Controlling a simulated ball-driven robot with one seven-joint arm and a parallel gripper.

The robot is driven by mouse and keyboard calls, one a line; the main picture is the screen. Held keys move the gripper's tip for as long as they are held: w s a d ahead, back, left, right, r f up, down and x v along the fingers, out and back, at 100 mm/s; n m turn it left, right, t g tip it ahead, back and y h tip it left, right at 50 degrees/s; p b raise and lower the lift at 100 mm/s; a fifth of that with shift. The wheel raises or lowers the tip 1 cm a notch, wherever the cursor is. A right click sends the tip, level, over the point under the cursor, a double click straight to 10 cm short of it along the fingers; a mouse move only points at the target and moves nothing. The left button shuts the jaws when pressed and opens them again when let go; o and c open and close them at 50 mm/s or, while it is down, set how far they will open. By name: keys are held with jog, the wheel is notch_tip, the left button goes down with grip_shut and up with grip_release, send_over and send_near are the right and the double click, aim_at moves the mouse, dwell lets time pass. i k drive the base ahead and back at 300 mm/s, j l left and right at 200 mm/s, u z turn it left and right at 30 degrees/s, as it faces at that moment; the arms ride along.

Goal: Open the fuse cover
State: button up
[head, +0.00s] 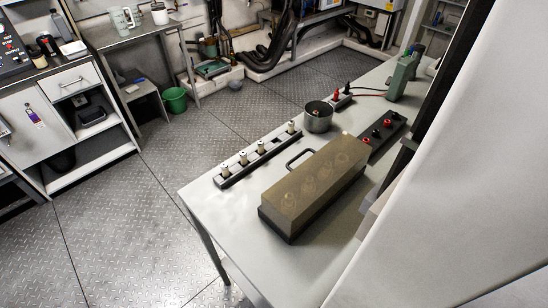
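The fuse cover (318,177) is a long, brownish, see-through box on a dark base, lying on the grey table near its front edge. It is closed over several faint round shapes inside. A black looped handle (298,158) sticks out from its far-left long side. My gripper is not in view, so its state and its distance from the cover do not show.
A black strip with several pale fuses (258,153) lies left of the cover. A dark grey cup (318,117), a red-and-black terminal block (386,134) and a green meter (402,76) stand behind. A large pale surface blocks the right side. The table's left corner is bare.

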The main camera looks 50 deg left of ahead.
aim_at(279, 190)
jog(key=k+j, duration=0.1)
jog(key=j, duration=0.4)
jog(key=k+j, duration=0.1)
jog(key=j, duration=0.85)
jog(key=k+j, duration=0.15)
jog(key=j, duration=0.3)
jog(key=k+j, duration=0.1)
jog(key=j, duration=0.4)
jog(key=k+j, duration=0.1)
jog(key=j, duration=0.35)
